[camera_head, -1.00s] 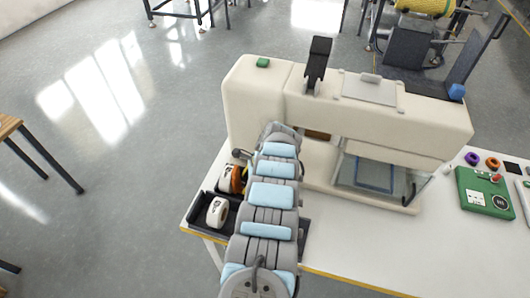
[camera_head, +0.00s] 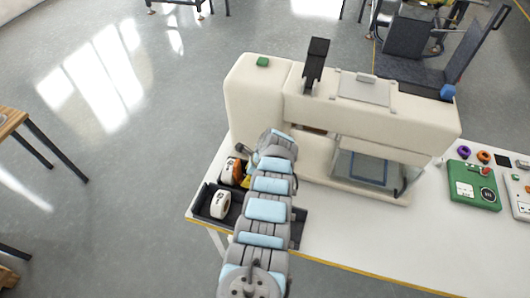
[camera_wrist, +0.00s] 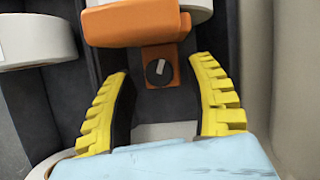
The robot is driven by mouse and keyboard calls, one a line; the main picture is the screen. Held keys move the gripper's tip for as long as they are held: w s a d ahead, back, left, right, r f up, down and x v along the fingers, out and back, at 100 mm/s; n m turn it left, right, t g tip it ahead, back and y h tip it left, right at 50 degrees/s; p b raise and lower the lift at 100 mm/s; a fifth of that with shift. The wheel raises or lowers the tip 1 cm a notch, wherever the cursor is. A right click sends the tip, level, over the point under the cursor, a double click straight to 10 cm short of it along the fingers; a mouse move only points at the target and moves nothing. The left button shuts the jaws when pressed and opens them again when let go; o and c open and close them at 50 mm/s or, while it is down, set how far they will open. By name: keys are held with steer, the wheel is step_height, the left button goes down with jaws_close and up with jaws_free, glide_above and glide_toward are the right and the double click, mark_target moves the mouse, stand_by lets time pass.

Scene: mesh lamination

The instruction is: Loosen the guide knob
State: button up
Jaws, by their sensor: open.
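The guide knob (camera_wrist: 158,71), round and black with a light slot mark, sits on an orange block below a larger orange guide (camera_wrist: 135,24) in the wrist view. My gripper (camera_wrist: 160,70) is open, with its yellow ridged fingers apart on the left and right of the knob. Neither finger appears to touch it; I cannot tell how far above it they are. In the head view a bit of yellow finger (camera_head: 246,181) shows beside the orange-and-white roll (camera_head: 231,171); the knob is hidden there.
A black tray (camera_head: 204,206) holds the rolls, including a white roll (camera_head: 220,204) in front. The cream machine (camera_head: 255,105) stands close behind and to the right. A green box (camera_head: 473,186) lies at the right of the white table (camera_head: 345,235), whose middle is clear.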

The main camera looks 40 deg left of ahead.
steer(key=shift+r+m+p, duration=0.3)
steer(key=shift+p, duration=0.3)
steer(key=shift+m+p, duration=0.3)
steer(key=shift+p, duration=0.05)
steer(key=shift+v, duration=1.3)
steer(key=v, duration=1.4)
steer(key=shift+d+p, duration=0.25)
steer(key=shift+p, duration=0.05)
steer(key=shift+s, duration=0.1)
